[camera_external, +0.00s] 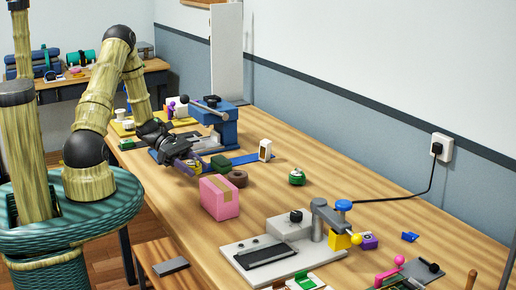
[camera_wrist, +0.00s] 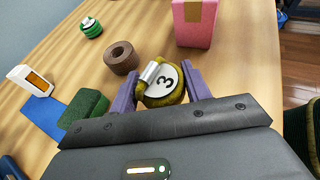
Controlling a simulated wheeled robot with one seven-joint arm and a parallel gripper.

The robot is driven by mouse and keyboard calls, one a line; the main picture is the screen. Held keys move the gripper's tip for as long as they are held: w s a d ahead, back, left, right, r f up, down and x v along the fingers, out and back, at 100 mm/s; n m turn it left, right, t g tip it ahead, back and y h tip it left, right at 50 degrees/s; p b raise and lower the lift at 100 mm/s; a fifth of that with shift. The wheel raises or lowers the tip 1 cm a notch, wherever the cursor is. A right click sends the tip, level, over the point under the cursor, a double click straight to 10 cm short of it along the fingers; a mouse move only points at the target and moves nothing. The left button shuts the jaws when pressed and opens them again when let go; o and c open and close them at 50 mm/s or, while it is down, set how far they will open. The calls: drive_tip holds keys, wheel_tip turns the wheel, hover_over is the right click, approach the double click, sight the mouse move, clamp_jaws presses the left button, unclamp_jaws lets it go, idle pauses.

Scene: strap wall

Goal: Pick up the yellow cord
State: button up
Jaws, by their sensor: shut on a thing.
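The yellow cord (camera_wrist: 168,101) is a small olive-yellow coil with a white round label marked 3 and a silvery clip on its side. In the wrist view it sits between the two purple fingers of my gripper (camera_wrist: 161,86), which is shut on it. In the external view my gripper (camera_external: 189,166) is low over the workbench, in front of the blue machine; the cord is mostly hidden there. I cannot tell whether the cord touches the table.
A brown coil (camera_wrist: 122,58), a pink box (camera_external: 219,199) and a green block (camera_wrist: 83,110) are close by. A green coil (camera_external: 297,177) and a white-and-orange box (camera_external: 265,150) stand farther right. A blue vise-like machine (camera_external: 222,128) is behind. Bench between pink box and green coil is clear.

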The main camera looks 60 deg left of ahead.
sight(193, 162)
wheel_tip(193, 162, up, 6)
drive_tip(key=shift+f, duration=0.1)
idle(0.6)
